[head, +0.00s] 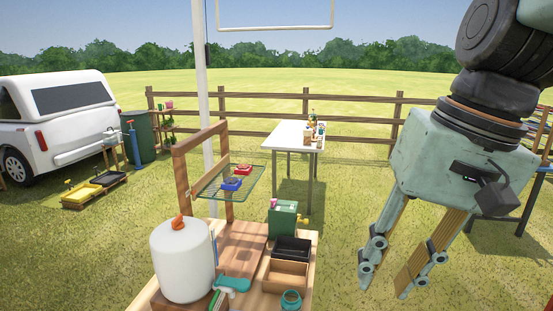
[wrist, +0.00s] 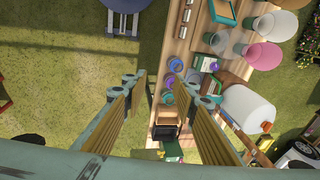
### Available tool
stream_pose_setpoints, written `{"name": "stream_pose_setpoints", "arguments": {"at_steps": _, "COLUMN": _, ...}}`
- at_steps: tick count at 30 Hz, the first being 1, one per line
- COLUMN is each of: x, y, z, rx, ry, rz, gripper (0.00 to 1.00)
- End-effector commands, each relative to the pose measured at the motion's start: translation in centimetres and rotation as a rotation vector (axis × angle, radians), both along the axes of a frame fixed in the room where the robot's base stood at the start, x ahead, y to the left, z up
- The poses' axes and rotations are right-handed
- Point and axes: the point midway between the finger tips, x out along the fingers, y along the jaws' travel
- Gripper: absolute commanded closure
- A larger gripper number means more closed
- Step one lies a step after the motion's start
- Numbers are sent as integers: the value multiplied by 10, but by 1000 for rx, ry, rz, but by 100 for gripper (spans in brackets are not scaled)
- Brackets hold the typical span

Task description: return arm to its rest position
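My gripper (head: 384,283) is at the right of the head view, hanging in the air with its fingers pointing down. Its two fingers are spread apart with nothing between them. In the wrist view my gripper (wrist: 155,82) also shows open and empty, high above the edge of a wooden workbench. The workbench (head: 245,238) stands left of my gripper in the head view, with a clear gap of grass between them.
On the workbench are a white tank (head: 182,262), a green box (head: 283,219), a black tray (head: 292,248) and a teal ring-shaped item (head: 291,300). A wire shelf (head: 210,183) rises behind. A white table (head: 283,134) stands farther back. Grass is open around my gripper.

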Motion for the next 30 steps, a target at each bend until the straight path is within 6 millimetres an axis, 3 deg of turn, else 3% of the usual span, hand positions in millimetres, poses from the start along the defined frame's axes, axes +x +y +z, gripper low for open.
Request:
{"name": "stream_pose_setpoints", "arguments": {"at_steps": 18, "x": -70, "y": -33, "z": -7, "rx": -170, "ry": -158, "rz": 101, "gripper": 74}}
{"name": "stream_pose_setpoints", "arguments": {"at_steps": 30, "x": -91, "y": -45, "z": -12, "rx": -228, "ry": -213, "rz": 137, "gripper": 74}}
